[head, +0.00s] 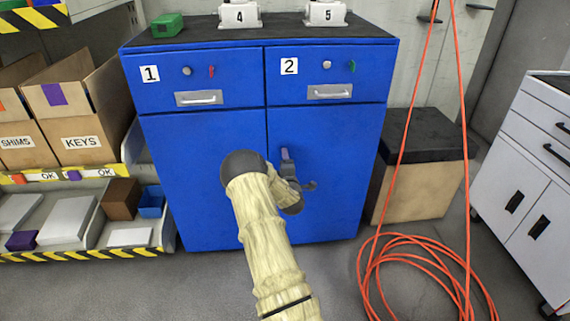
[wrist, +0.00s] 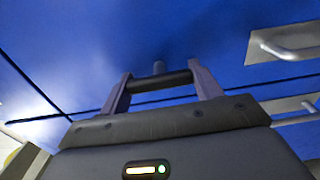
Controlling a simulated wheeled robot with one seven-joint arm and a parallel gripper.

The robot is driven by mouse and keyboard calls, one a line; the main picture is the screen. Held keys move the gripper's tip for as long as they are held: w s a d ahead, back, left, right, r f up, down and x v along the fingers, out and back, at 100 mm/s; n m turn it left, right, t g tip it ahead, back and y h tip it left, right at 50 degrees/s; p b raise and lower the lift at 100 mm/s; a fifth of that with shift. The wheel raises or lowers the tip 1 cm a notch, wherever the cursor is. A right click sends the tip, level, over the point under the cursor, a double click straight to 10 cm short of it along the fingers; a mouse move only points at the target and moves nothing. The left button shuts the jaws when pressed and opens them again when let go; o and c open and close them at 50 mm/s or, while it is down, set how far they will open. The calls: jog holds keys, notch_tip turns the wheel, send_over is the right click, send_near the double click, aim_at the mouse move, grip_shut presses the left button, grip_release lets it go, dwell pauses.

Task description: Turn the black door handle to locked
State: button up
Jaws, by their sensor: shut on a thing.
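The blue cabinet (head: 200,190) stands ahead with two doors below two drawers. My gripper (head: 287,158) is at the right-hand door, just right of the seam between the doors. In the wrist view my gripper (wrist: 160,83) has its two purple-grey fingers on either end of the black door handle (wrist: 160,79). The handle is a short dark bar on a small round post (wrist: 158,67) that comes out of the blue door.
Drawer 1 (head: 200,98) and drawer 2 (head: 330,92) have grey pulls above the doors. An orange hose (head: 420,245) lies coiled on the floor at right. A box with a black lid (head: 425,165) stands right of the cabinet; shelves with cartons (head: 80,140) stand left.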

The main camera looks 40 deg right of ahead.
jog(key=shift+w+a, duration=0.1)
jog(key=shift+a, duration=0.05)
jog(key=o, duration=1)
jog(key=p+v, duration=0.3)
jog(key=v, duration=1.4)
jog(key=shift+s, duration=0.25)
